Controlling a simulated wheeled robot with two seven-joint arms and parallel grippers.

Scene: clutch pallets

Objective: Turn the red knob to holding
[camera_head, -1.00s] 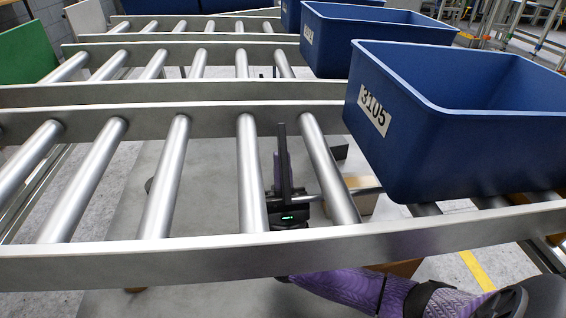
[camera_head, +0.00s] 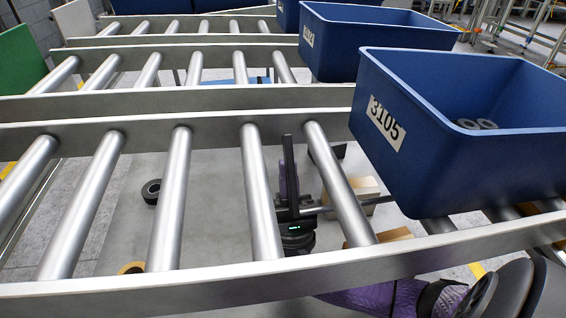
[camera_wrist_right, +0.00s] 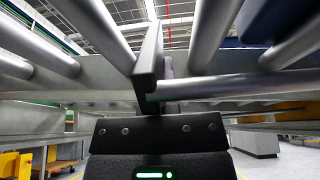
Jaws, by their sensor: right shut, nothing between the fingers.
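No red knob shows in either view. My right gripper (camera_head: 288,140) stands upright between two metal rollers of the near conveyor, in the middle right of the head view. Its dark fingers are together and hold nothing. The lower part of the hand shows below roller level, and the purple forearm comes in from the lower right behind the conveyor's front rail. In the right wrist view the closed finger (camera_wrist_right: 150,60) points up among the rollers. My left gripper is in neither view.
The near conveyor's front rail (camera_head: 200,291) and rollers (camera_head: 170,195) surround the right hand closely. A blue bin (camera_head: 460,185) labelled 3105 with dark rings inside stands to its right. A cardboard box (camera_head: 362,190) and a black ring (camera_head: 151,191) lie below the rollers.

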